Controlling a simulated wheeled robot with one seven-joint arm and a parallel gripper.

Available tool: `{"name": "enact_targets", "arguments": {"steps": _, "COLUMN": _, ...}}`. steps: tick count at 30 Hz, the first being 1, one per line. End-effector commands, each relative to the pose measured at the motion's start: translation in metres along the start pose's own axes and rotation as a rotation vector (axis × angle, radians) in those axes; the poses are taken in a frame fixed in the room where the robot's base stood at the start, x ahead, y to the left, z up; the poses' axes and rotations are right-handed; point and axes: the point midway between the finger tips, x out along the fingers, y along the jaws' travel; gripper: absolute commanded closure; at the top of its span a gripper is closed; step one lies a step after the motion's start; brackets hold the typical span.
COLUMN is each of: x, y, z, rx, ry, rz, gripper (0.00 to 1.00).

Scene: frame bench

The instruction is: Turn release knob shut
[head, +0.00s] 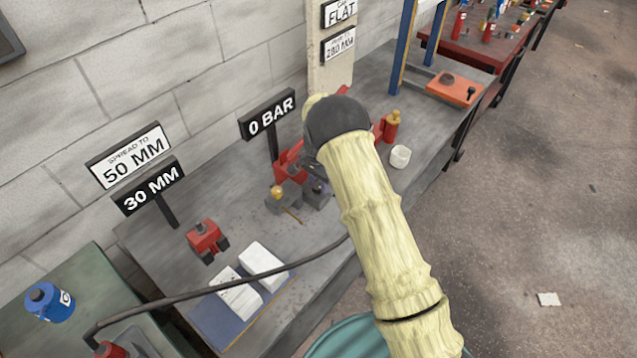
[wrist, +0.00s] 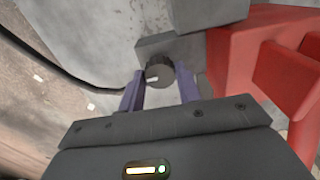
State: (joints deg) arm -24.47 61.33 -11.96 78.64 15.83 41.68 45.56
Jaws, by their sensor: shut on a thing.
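The release knob (wrist: 160,70) is a dark round knob with a white mark on its face, set on a grey block (wrist: 172,45). In the wrist view it sits between the two purple fingers of my gripper (wrist: 161,84), which is shut on it. The white mark points toward the lower left of the knob's face. The pressure sign (head: 268,117) reads 0 BAR.
Red frame parts (wrist: 250,50) stand close to the right of my gripper in the wrist view. A brass-knobbed block (head: 279,193), a small red tool (head: 205,238) and white blocks (head: 262,262) are on the bench. A black hose (head: 200,292) crosses its front.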

Motion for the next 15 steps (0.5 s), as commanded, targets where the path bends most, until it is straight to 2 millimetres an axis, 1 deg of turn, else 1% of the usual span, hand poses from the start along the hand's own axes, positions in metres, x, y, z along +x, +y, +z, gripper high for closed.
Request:
{"name": "enact_targets", "arguments": {"steps": 7, "x": -0.0004, "y": -0.0003, "z": 0.0, "rx": 0.002, "ry": 0.0, "rz": -0.001, "gripper": 0.89}}
{"name": "enact_targets", "arguments": {"steps": 8, "x": -0.0004, "y": -0.0003, "z": 0.0, "rx": 0.002, "ry": 0.0, "rz": -0.001, "gripper": 0.62}}
{"name": "enact_targets", "arguments": {"steps": 10, "x": -0.0003, "y": -0.0003, "z": 0.0, "rx": 0.001, "ry": 0.0, "rz": -0.001, "gripper": 0.49}}
{"name": "enact_targets", "arguments": {"steps": 11, "x": -0.0003, "y": -0.0003, "z": 0.0, "rx": 0.001, "ry": 0.0, "rz": -0.001, "gripper": 0.45}}
{"name": "enact_targets", "arguments": {"steps": 15, "x": -0.0002, "y": -0.0002, "z": 0.0, "rx": 0.001, "ry": 0.0, "rz": -0.001, "gripper": 0.45}}
